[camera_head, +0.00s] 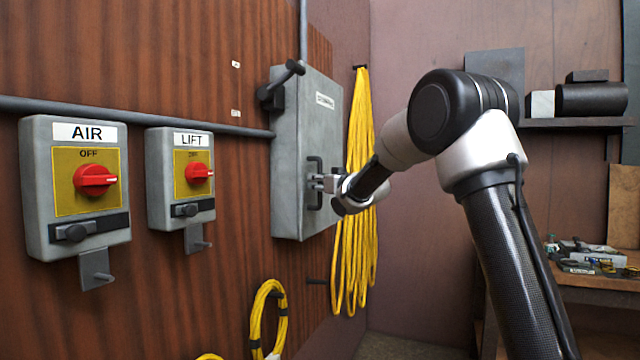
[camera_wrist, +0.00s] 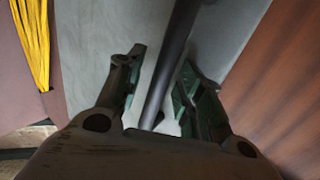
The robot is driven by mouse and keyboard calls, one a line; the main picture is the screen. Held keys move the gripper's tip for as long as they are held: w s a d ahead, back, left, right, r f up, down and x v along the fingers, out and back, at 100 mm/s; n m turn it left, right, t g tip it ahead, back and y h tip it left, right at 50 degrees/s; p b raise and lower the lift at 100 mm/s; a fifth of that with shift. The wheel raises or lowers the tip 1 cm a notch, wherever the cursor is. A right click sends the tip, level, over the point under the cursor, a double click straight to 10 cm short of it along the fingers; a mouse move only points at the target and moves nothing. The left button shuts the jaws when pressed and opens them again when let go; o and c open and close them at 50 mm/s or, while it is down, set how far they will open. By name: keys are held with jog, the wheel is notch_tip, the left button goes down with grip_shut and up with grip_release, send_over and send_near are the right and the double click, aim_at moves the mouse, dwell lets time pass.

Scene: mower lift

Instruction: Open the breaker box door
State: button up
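The grey breaker box (camera_head: 305,110) hangs on the wood-panelled wall, with its door shut. A dark vertical bar handle (camera_head: 315,164) is on its front face. My gripper (camera_head: 322,183) is at the handle, reaching in from the right. In the wrist view, the two fingers of my gripper (camera_wrist: 158,95) stand apart, one on each side of the dark handle bar (camera_wrist: 172,62). The bar runs slightly tilted between them, with visible gaps on both sides. The grey door face (camera_wrist: 95,40) is behind it. The fingertips partly hide the handle's middle in the head view.
A dark lever (camera_head: 282,85) sticks out at the box's upper left edge. AIR (camera_head: 77,225) and LIFT (camera_head: 180,215) switch boxes are to the left. Yellow cable (camera_head: 358,230) hangs just right of the box. A cluttered workbench (camera_head: 600,280) stands at far right.

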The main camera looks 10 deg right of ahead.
grip_shut()
